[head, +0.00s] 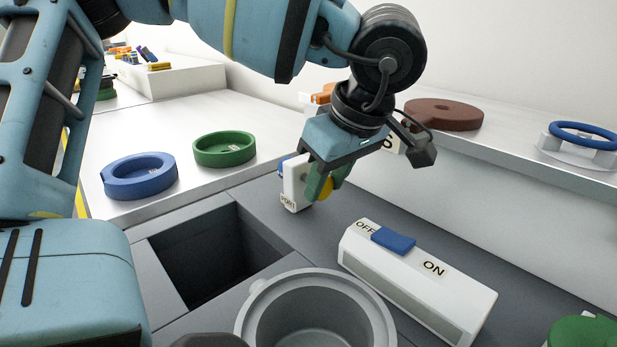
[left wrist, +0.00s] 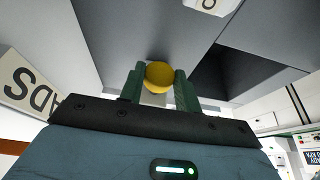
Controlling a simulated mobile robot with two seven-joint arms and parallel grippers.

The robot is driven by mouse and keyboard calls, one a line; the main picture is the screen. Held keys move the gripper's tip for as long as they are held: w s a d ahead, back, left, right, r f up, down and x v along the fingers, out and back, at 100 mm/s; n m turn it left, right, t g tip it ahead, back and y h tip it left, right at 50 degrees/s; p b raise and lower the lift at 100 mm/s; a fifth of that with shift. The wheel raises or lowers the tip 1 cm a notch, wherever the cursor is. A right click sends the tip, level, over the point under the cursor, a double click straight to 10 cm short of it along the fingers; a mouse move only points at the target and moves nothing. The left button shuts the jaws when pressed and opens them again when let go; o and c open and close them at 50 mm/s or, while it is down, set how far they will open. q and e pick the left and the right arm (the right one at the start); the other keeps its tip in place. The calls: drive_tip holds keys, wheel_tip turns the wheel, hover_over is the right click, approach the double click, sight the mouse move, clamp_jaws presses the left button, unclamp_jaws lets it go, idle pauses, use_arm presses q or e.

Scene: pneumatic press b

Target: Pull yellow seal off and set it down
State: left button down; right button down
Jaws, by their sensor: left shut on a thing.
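The yellow seal (head: 326,188) is mostly hidden by the green fingers of my left gripper (head: 327,184) in the head view. It shows as a round yellow piece (left wrist: 159,75) between the two fingers in the left wrist view, with something white just below it. My left gripper (left wrist: 159,88) is shut on the seal. A small upright white block with a label (head: 291,188) stands right beside the fingers. I cannot tell whether the seal still touches this block. My right gripper is not in view.
A dark square opening (head: 215,255) and a grey round cup (head: 316,318) lie in front. A white OFF/ON switch box (head: 418,285) with a blue slider is at right. Blue (head: 140,178) and green (head: 224,149) rings lie on the left surface. A brown disc (head: 443,115) lies on the back ledge.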

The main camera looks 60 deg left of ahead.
use_arm(q)
drive_tip(key=shift+d, duration=0.15)
drive_tip(key=shift+w+d+b, duration=0.2)
drive_tip(key=shift+d+b, duration=0.1)
drive_tip(key=shift+d, duration=1.55)
